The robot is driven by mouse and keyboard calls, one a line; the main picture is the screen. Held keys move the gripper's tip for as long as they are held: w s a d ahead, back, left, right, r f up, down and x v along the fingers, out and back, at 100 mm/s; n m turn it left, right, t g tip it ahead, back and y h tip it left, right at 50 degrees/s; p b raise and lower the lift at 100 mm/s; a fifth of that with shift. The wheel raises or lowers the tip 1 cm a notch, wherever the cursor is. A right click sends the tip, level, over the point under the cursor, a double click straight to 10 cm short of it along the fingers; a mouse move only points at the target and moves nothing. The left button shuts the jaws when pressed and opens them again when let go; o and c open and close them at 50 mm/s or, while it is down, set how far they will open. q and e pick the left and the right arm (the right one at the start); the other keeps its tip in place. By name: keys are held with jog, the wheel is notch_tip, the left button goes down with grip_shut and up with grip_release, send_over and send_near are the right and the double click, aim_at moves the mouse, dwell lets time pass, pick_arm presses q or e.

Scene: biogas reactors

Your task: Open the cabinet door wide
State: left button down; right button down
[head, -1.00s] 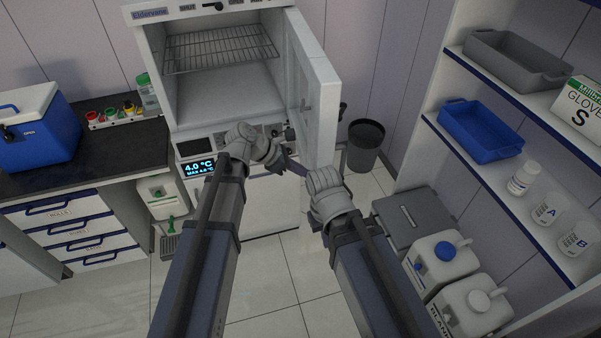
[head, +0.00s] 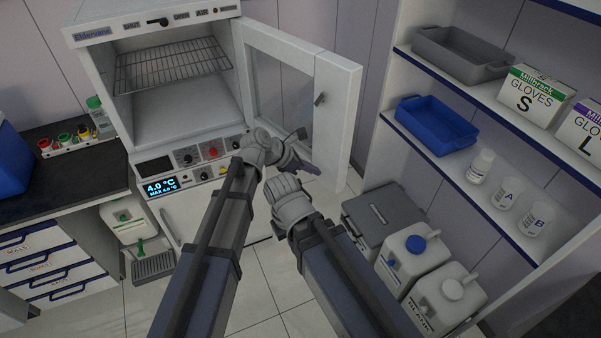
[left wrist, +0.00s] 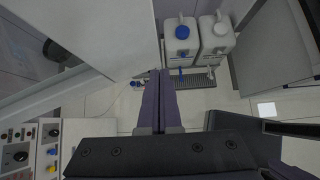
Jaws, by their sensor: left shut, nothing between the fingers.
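The white cabinet (head: 88,52) stands at the upper left in the head view, with a wire shelf (head: 172,67) inside. Its door (head: 333,112), a white frame around a glass pane, is hinged on the right and stands wide open, swung out to the right. My left gripper (head: 305,166) is shut and empty, near the door's lower inner side; I cannot tell whether it touches. In the left wrist view its fingers (left wrist: 159,90) are together, with the door (left wrist: 105,35) to their upper left. My right wrist shows beside it, but its fingers are hidden.
A shelf unit on the right holds a grey tray (head: 462,55), a blue tray (head: 436,127), glove boxes and bottles. Below it are a grey case (head: 380,218) and white canisters (head: 410,257). A dark counter (head: 60,180) with drawers is on the left. Some floor is clear.

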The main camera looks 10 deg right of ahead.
pick_arm(q)
jog(key=s+a+r+p, duration=0.6)
jog(key=a+r+p, duration=0.1)
jog(key=a, duration=0.2)
jog(key=shift+s+a, duration=0.15)
jog(key=shift+s, duration=0.2)
dwell(0.4)
jog(key=s+a+f+m+g+y, duration=0.1)
jog(key=s+a+f+m+y, duration=0.15)
jog(key=a+m, duration=0.45)
jog(key=s+a+f+m+y, duration=0.2)
jog(key=s+a+m+y, duration=0.1)
jog(key=a+m, duration=0.45)
jog(key=s+a+f+m+g+y, duration=0.1)
jog(key=s+a+f+m+y, duration=0.15)
jog(key=a+m, duration=0.4)
jog(key=s+d+f+m+y+b, duration=0.2)
jog(key=s+d+f+b, duration=0.4)
jog(key=d+f+b, duration=0.3)
notch_tip(320, 180, down, 4)
jog(key=m+b, duration=0.1)
jog(key=b, duration=0.3)
jog(key=shift+d+m+g+b, duration=0.35)
jog(key=shift+d+m+g, duration=0.05)
